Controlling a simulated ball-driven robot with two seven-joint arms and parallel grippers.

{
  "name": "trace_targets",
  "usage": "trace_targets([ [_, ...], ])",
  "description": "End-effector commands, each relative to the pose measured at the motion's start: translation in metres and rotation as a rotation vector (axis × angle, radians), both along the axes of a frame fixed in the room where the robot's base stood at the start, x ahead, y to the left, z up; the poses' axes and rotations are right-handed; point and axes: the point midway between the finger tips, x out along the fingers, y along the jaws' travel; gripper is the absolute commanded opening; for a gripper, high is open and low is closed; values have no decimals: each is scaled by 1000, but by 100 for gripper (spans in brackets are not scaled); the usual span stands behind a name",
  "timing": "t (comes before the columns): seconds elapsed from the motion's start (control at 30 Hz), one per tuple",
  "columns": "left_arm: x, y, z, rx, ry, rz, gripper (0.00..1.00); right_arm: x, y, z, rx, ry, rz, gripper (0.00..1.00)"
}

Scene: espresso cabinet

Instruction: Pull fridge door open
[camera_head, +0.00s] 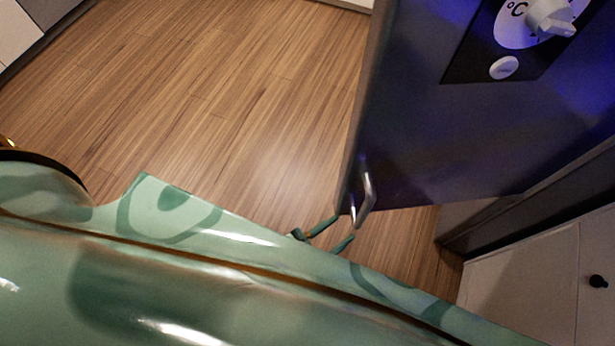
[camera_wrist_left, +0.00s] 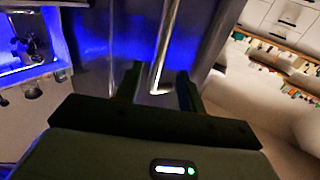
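The fridge door (camera_head: 440,140) is a dark panel on the right of the head view, with a shiny metal handle (camera_head: 366,195) low at its left edge. My left gripper (camera_head: 342,230) is just below the handle there, with its two green fingers apart. In the left wrist view, the handle bar (camera_wrist_left: 167,45) comes down towards the gap between the fingers of my left gripper (camera_wrist_left: 160,88). The fingers are spread, one on each side of the bar's lower end, and do not appear closed on it. My right gripper is out of view.
A white dial (camera_head: 535,22) and a round button (camera_head: 504,68) are on the dark front above. A pale cabinet with a black knob (camera_head: 598,281) stands at the lower right. Open wooden floor (camera_head: 220,100) lies left of the door.

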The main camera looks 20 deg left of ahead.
Motion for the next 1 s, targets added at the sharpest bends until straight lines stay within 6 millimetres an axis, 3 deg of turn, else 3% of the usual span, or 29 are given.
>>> trace_targets([
  [0.1, -28, 15, -1, 1, 4, -1, 39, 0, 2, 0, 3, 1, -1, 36],
  [0.33, -60, 33, -1, 0, 1, -1, 39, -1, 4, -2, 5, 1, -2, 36],
  [1.0, -66, 37, 0, 0, 0, 0, 39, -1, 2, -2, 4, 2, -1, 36],
])
